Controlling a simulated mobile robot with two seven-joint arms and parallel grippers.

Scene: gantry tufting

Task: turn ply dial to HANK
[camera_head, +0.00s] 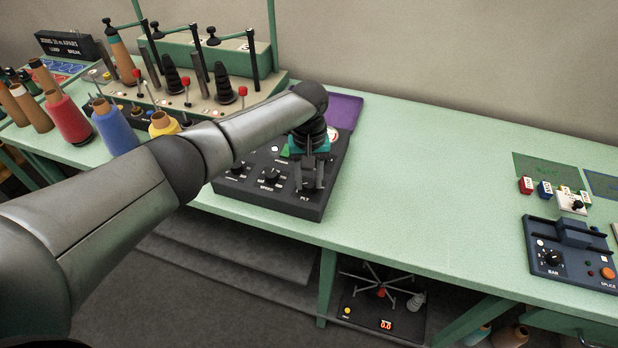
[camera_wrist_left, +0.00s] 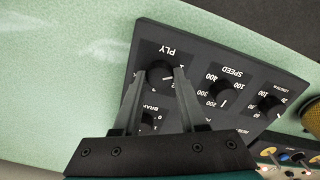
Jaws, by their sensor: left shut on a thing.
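The ply dial (camera_wrist_left: 161,70) is a round black knob above the PLY label on a dark control panel (camera_wrist_left: 196,42). My left gripper (camera_wrist_left: 160,76) reaches down over the panel with its two fingers on either side of this knob, shut on it. In the head view the same left gripper (camera_head: 309,186) stands just behind the PLY label and hides most of the knob. I cannot read where the dial points, and no HANK mark is legible. My right gripper is in neither view.
The speed dial (camera_wrist_left: 222,92) and another knob (camera_wrist_left: 269,103) sit beside it on the panel. Thread cones, such as a blue one (camera_head: 114,128), stand left. A splicer box (camera_head: 572,262) is far right. The green table (camera_head: 430,200) between is clear.

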